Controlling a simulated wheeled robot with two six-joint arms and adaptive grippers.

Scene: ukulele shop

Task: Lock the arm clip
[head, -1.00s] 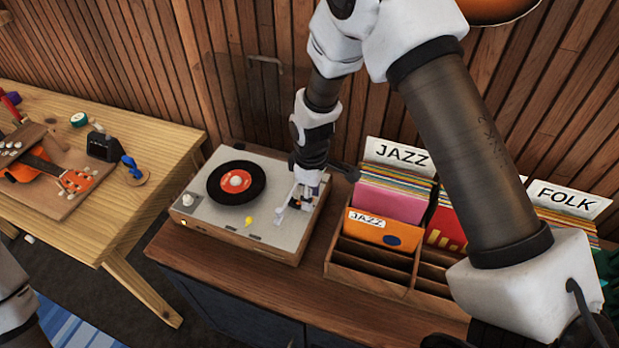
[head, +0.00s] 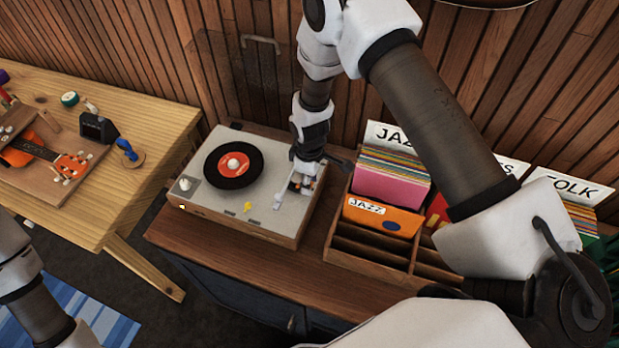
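A grey record player (head: 215,200) with a wooden base stands on the dark wood cabinet. A black record with a red label (head: 233,165) lies on its platter. The white tonearm (head: 278,203) is at the right side of the deck, with its head toward the front. My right gripper (head: 301,184) reaches down from above at the rear part of the tonearm, where the arm clip would be hidden or too small to make out. Its fingers are small and partly covered, so their opening is unclear.
A wooden crate (head: 370,262) of records with JAZZ and FOLK cards stands right of the player. A pale wooden table (head: 150,130) on the left holds an orange ukulele (head: 45,157) and small tools. The cabinet top (head: 270,262) in front of the player is clear.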

